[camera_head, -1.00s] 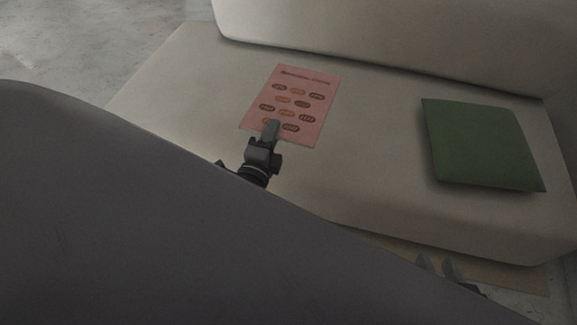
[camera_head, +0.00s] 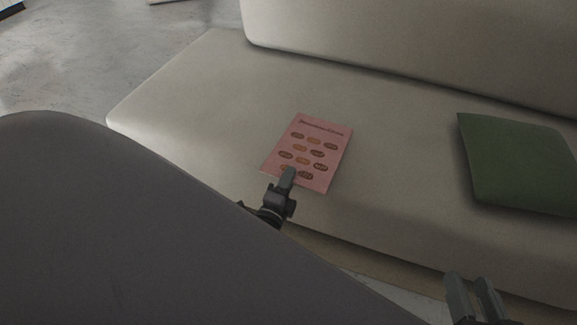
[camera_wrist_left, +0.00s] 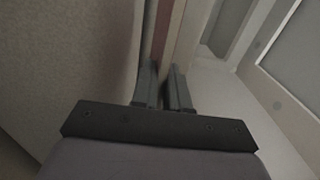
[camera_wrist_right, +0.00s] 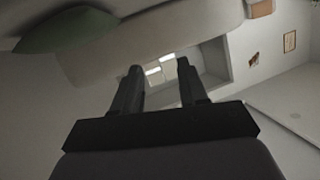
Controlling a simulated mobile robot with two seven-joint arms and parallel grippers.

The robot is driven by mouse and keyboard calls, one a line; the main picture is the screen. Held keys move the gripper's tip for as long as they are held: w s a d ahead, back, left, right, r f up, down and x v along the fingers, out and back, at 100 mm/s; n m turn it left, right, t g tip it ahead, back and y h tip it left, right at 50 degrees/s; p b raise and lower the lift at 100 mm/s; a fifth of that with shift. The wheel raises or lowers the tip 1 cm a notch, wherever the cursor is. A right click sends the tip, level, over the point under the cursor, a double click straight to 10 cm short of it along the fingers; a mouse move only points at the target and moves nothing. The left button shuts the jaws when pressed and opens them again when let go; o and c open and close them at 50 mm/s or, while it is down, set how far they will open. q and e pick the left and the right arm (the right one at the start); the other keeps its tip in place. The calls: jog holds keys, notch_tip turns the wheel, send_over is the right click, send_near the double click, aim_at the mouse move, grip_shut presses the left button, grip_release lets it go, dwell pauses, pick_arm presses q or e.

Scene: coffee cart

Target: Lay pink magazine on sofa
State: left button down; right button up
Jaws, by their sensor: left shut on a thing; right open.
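The pink magazine (camera_head: 312,150) shows dark and orange oval pictures and a title line, over the sofa seat in the head view. My left gripper (camera_head: 288,178) is shut on its lower edge. In the left wrist view the magazine (camera_wrist_left: 163,35) is seen edge-on between the fingers (camera_wrist_left: 162,90). Whether the magazine touches the seat I cannot tell. The pale sofa (camera_head: 210,110) has a wide seat and a backrest behind. My right gripper (camera_head: 474,298) is open and empty, in front of the sofa's front edge; its fingers also show in the right wrist view (camera_wrist_right: 160,85).
A green cushion (camera_head: 520,165) lies on the seat at the right. The seat left of the magazine and between it and the cushion is clear. A large dark part of mine covers the lower left of the head view. Concrete floor (camera_head: 110,50) shows at the upper left.

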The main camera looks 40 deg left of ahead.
pick_arm(q)
jog(key=shift+f, duration=0.7)
notch_tip(320, 180, down, 4)
jog(key=shift+r+b, duration=0.2)
jog(key=shift+b, duration=1.05)
pick_arm(e)
jog(key=shift+s+d+r+n+t+h, duration=0.15)
jog(key=shift+d+n+t, duration=0.1)
jog(key=shift+d+t, duration=0.15)
jog(key=shift+s+d+r+n+t+h, duration=0.15)
jog(key=shift+d+n+t, duration=0.15)
jog(key=shift+d, duration=0.15)
pick_arm(q)
jog(key=shift+f, duration=0.1)
pick_arm(e)
jog(key=shift+f, duration=0.1)
pick_arm(q)
jog(key=c, duration=1.1)
grip_release()
